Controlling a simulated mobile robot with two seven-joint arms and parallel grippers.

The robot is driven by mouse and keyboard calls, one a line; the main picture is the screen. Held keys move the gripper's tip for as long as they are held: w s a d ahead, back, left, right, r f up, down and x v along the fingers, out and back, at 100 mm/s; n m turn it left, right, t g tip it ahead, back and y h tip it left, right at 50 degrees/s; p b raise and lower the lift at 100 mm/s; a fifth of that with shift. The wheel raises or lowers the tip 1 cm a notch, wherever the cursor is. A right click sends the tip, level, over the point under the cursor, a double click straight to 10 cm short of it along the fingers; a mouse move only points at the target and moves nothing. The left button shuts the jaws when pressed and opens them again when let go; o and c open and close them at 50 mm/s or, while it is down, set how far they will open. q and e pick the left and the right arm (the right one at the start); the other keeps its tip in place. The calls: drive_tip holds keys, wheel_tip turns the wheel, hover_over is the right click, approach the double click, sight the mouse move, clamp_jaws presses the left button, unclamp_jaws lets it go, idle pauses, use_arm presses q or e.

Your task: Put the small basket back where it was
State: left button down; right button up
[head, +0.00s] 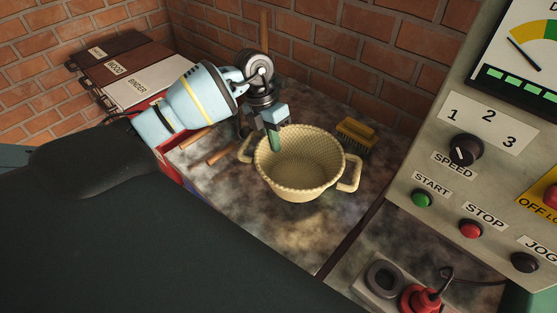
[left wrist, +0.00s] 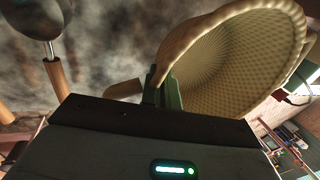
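The small basket (head: 305,185) is cream and woven, with two loop handles. It is upright at the middle of the mottled bench (head: 300,235); I cannot tell whether its base touches the bench. My left gripper (head: 273,135) is at its left rim, near the left handle, with a green finger inside the mouth. In the left wrist view the fingers (left wrist: 163,88) close around the rim of the basket (left wrist: 235,60), whose woven inside shows. The base of the basket is hidden there. My right gripper is in neither view.
A yellow brush (head: 356,136) lies behind the basket. Wooden sticks (head: 225,153) lie to its left, near binders (head: 130,75). A control panel (head: 470,150) stands at the right, with a red plug (head: 420,298) below it. Bench in front of the basket is clear.

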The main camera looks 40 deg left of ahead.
sight(274, 155)
use_arm(q)
drive_tip(key=shift+f, duration=2.55)
drive_tip(key=shift+f, duration=0.15)
drive_tip(key=c, duration=1.7)
unclamp_jaws()
drive_tip(key=v, duration=1.2)
